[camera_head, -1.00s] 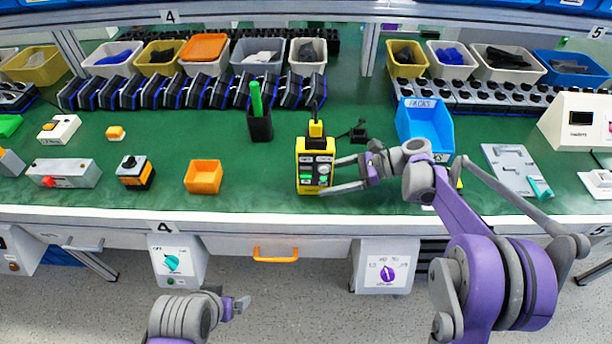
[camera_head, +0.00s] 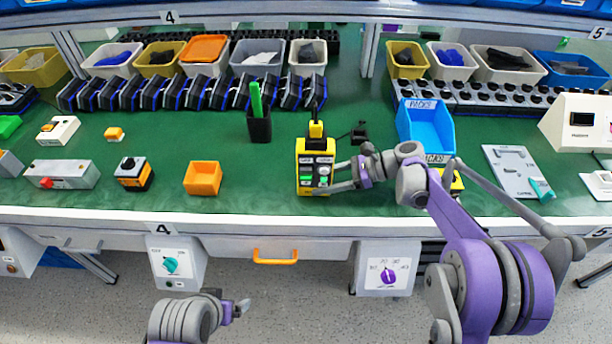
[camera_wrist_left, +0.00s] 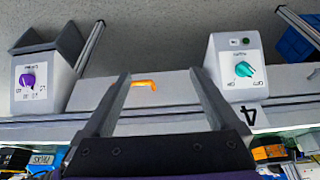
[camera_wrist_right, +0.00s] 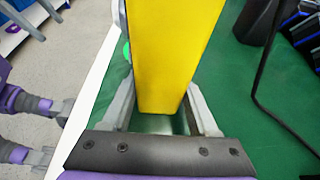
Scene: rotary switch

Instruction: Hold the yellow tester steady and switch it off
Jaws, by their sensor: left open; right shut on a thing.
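The yellow tester (camera_head: 316,148) stands on the green bench mat near its front edge. My right gripper (camera_head: 325,178) comes in from the right and is shut on the tester's lower body. In the right wrist view the tester's yellow body (camera_wrist_right: 172,50) fills the space between the fingers. My left gripper (camera_head: 243,306) is open and empty, low in front of the bench. Its spread fingers (camera_wrist_left: 160,95) show in the left wrist view.
An orange bin (camera_head: 202,178) stands left of the tester, and a black pen cup (camera_head: 260,128) behind it. A blue bin (camera_head: 426,130) stands to the right. The mat between orange bin and tester is clear. An orange handle (camera_head: 275,256) is on the bench front below.

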